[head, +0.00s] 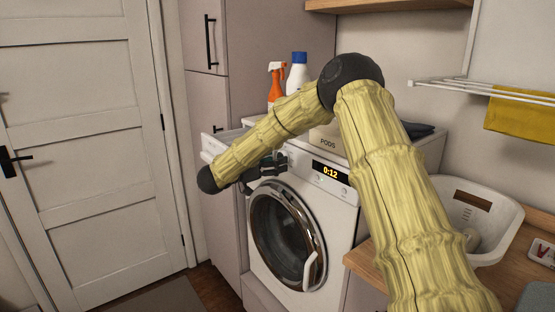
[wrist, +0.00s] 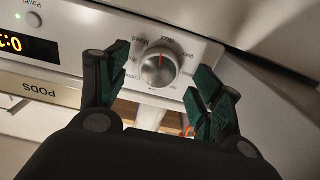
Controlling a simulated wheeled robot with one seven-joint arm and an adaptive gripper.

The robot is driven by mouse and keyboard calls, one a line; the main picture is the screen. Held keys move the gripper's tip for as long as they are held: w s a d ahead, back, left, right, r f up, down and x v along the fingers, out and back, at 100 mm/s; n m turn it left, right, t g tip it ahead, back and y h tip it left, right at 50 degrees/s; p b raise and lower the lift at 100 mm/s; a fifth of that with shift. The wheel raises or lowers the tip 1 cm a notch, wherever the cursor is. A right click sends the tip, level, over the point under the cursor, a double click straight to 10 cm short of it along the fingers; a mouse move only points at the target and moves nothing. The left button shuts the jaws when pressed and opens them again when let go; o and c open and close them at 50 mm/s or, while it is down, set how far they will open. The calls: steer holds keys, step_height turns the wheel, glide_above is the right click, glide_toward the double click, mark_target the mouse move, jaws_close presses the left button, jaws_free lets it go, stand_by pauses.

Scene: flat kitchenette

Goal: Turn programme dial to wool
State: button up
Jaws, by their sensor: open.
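The programme dial (wrist: 159,68) is a round silver knob on the white washing machine's panel, with a red mark and small printed labels around it. In the wrist view my gripper (wrist: 161,76) is open, with one dark green-padded finger on each side of the dial. I cannot tell whether either finger touches it. In the head view my gripper (head: 264,168) is at the upper left of the washing machine (head: 338,215), and the dial is hidden there.
A lit display (head: 330,171) reads 0:12. A drawer (head: 222,140) appears pulled out behind my forearm. An orange spray bottle (head: 277,85), a white bottle (head: 298,75) and a PODS box (head: 327,140) stand on top. A laundry basket (head: 490,215) stands on the counter at right.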

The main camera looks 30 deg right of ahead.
steer(key=shift+d, duration=0.85)
steer(key=c, duration=1)
steer(key=shift+c, duration=0.2)
steer(key=shift+m+b, duration=0.5)
steer(key=shift+m, duration=0.5)
steer(key=o, duration=1)
steer(key=shift+o, duration=0.2)
